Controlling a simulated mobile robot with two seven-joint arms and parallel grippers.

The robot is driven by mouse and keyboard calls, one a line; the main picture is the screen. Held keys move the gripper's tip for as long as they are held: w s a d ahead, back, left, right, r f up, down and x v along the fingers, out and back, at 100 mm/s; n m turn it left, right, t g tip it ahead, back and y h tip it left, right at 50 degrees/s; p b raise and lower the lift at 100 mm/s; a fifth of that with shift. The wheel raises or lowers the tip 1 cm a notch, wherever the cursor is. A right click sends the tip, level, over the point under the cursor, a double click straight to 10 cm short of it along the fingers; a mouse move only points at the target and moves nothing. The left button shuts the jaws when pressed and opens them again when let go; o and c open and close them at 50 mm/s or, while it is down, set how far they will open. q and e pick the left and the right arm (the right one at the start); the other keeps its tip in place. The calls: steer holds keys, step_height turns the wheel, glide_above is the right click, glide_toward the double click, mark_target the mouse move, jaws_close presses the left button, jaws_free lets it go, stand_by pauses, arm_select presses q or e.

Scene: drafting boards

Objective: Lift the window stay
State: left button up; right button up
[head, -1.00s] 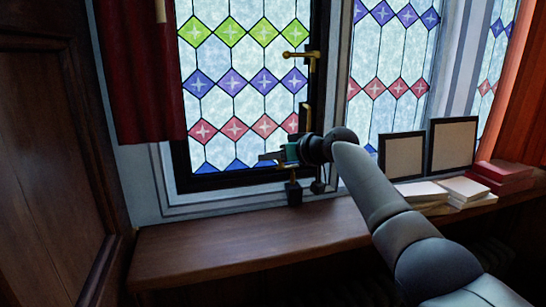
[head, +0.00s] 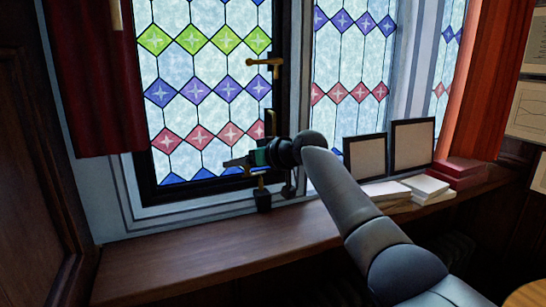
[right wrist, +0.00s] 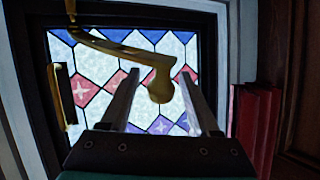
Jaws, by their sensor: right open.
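The window stay (right wrist: 115,48) is a brass bar with a rounded knob end in the right wrist view. Its knob end lies between the two fingers of my right gripper (right wrist: 160,74), with a visible gap on each side. The fingers are apart and not closed on it. In the head view my right gripper (head: 238,162) is at the lower right part of the leaded window (head: 205,110), just above the sill. The stay is mostly hidden there by the gripper. My left gripper is not in view.
A brass window handle (head: 265,62) is higher on the dark frame. A small dark block (head: 263,200) is below my gripper by the sill (head: 220,245). A red curtain (head: 92,90) hangs left.

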steer(key=b+v, duration=0.3)
steer(key=v, duration=1.1)
